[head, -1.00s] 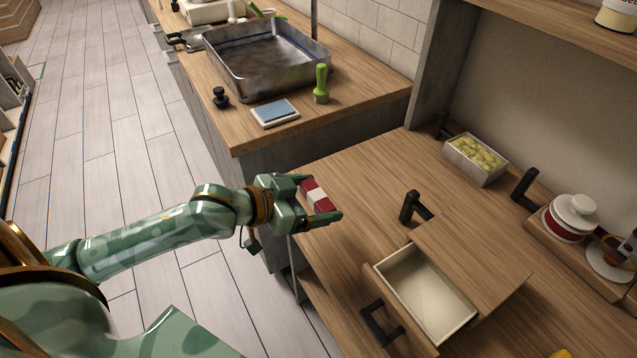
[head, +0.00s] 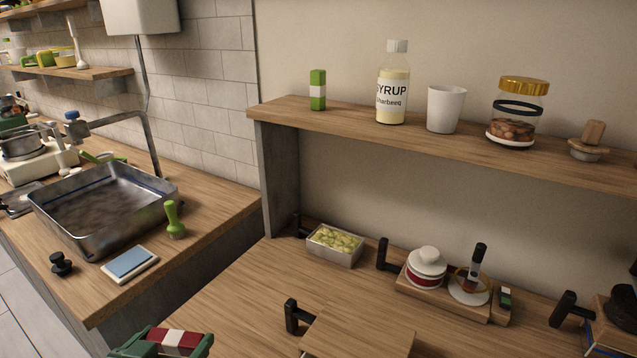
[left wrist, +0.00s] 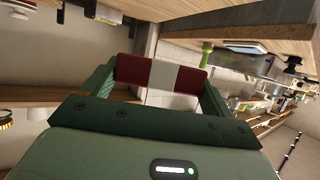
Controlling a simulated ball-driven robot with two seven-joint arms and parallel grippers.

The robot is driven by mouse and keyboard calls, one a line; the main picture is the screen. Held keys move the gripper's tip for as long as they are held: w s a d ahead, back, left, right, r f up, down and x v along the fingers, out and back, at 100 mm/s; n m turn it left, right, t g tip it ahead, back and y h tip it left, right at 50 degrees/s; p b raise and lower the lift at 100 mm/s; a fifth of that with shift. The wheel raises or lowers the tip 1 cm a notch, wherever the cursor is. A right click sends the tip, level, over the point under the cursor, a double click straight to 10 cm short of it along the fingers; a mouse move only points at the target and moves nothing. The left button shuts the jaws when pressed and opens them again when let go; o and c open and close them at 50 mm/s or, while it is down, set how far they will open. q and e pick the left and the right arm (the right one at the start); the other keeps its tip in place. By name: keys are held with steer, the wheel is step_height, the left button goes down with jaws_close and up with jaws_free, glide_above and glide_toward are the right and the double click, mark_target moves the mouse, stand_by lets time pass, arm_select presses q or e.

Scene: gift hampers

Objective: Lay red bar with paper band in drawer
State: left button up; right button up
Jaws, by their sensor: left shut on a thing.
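The red bar with a white paper band (head: 180,342) is held in my left gripper (head: 163,345) at the bottom edge of the head view. In the left wrist view the bar (left wrist: 133,70) spans between the two green fingers, which are shut on its ends. The bar is above the counter's front left part. The drawer's wooden cabinet top (head: 358,335) shows at the bottom of the head view, right of the gripper. The open drawer itself is below the head view now and hidden. My right gripper is not in view.
A tin of yellow-green pieces (head: 336,245) and a wooden tray (head: 443,301) with a white-lidded jar stand behind. A shelf (head: 380,137) overhangs the back, holding a syrup bottle (head: 393,85), cup and jar. Counter left of the cabinet is clear.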

arm_select(q)
step_height(320, 180, up, 5)
steer(key=w+d+y, duration=0.1)
steer(key=w+d, duration=0.2)
steer(key=shift+h, duration=0.5)
steer(key=s+a+f, duration=0.1)
steer(key=f, duration=0.1)
steer(key=s+a+f, duration=0.2)
steer(key=f, duration=0.1)
steer(key=shift+s+a+f, duration=0.2)
steer(key=shift+f, duration=0.15)
steer(key=shift+s+d+f+m+g+h, duration=0.35)
steer(key=shift+s+d+m+h, duration=0.2)
steer(key=shift+m+h, duration=0.4)
steer(key=shift+s+d+f+m+g+h, duration=0.25)
steer(key=shift+s+d+m+h, duration=0.25)
steer(key=shift+m+h, duration=0.45)
steer(key=shift+s+d+f+m+g+h, duration=0.25)
steer(key=shift+s+d+m+g+h, duration=0.25)
steer(key=shift+m+h, duration=0.4)
